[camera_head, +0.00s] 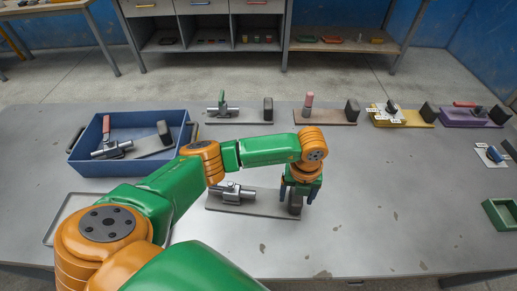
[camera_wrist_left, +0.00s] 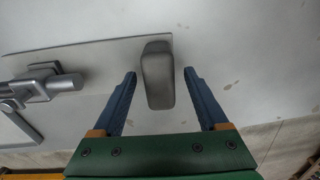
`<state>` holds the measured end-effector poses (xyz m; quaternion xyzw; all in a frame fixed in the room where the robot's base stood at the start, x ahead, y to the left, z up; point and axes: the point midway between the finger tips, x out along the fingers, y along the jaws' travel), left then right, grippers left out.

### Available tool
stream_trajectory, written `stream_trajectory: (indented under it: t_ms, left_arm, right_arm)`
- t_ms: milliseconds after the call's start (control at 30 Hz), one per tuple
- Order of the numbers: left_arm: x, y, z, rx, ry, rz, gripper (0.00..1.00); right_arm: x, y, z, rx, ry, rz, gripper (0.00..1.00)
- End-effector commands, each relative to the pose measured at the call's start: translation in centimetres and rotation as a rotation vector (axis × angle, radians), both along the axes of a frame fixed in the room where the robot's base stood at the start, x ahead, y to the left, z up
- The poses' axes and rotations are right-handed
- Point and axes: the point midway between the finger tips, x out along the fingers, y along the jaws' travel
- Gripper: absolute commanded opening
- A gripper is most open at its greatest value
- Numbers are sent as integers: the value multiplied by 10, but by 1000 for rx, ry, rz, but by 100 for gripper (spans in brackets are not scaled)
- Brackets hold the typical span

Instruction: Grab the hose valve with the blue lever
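My left gripper (camera_head: 300,193) is open above the right end of a grey plate (camera_head: 262,206). In the left wrist view its two blue fingers (camera_wrist_left: 160,97) stand on either side of an upright dark grey block (camera_wrist_left: 157,77), with gaps on both sides. A metal valve (camera_head: 233,192) lies at the plate's other end, and it also shows in the left wrist view (camera_wrist_left: 38,90); I see no blue on it. A small part with blue (camera_head: 493,154) sits on a white card at the far right; whether it is a valve lever is unclear. My right gripper is not in view.
A blue bin (camera_head: 129,167) holds a red-levered valve (camera_head: 108,145). Behind are a green-levered valve (camera_head: 221,105), a brown plate (camera_head: 330,119), a yellow plate (camera_head: 410,121) and a purple plate (camera_head: 459,120). A green tray (camera_head: 494,218) stands right. The table's front right is clear.

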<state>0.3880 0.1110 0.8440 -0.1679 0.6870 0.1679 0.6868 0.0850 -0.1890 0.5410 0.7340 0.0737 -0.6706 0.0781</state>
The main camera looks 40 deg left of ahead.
Motion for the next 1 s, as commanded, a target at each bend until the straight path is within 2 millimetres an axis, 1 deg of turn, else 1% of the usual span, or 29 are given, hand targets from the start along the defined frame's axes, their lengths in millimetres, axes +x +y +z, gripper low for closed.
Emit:
stream_trajectory:
  t_ms: [33,67,100,167,200,267,600,700,767,867,933,1000]
  left_arm:
    - [0,0,0,0,0,0,61]
    - [0,0,0,0,0,0,53]
    - [0,0,0,0,0,0,42]
    - [0,0,0,0,0,0,26]
    - [0,0,0,0,0,0,15]
    - [0,0,0,0,0,0,0]
    - [0,0,1,0,0,0,0]
    - [1,0,5,0,-1,0,0]
    - [1,0,11,0,-1,1,0]
    - [1,0,28,0,-4,0,0]
    - [-8,-2,42,-3,-4,-4,0]
    - [-22,-5,59,-2,-7,-7,0]
  right_arm:
    - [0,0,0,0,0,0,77]
    - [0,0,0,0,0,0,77]
    - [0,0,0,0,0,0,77]
    - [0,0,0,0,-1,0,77]
    - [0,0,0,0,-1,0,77]
    - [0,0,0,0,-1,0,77]
    - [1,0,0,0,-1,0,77]
    - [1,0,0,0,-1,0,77]
    - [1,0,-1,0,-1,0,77]
    - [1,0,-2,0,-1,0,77]
    - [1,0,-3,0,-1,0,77]
    - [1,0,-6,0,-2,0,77]
